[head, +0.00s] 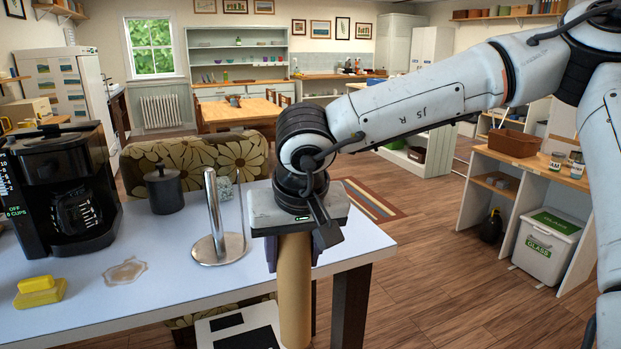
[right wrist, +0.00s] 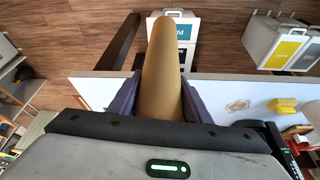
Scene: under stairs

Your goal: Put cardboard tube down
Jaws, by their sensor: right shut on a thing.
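The cardboard tube (head: 294,290) is a plain tan cylinder, held upright below my right gripper (head: 291,250) in the head view. It hangs in front of the white table's near edge, and its lower end runs out of the picture. In the right wrist view the tube (right wrist: 164,75) stands between the two dark fingers of my right gripper (right wrist: 158,100), which are shut on it. My left gripper is not in view.
The white table (head: 180,290) carries a steel paper-towel stand (head: 217,225), a black canister (head: 164,190), a coffee maker (head: 70,190) and a yellow sponge-like block (head: 40,290). A white bin with a green-labelled lid (head: 546,243) stands at right. Wooden floor (head: 440,280) is open between.

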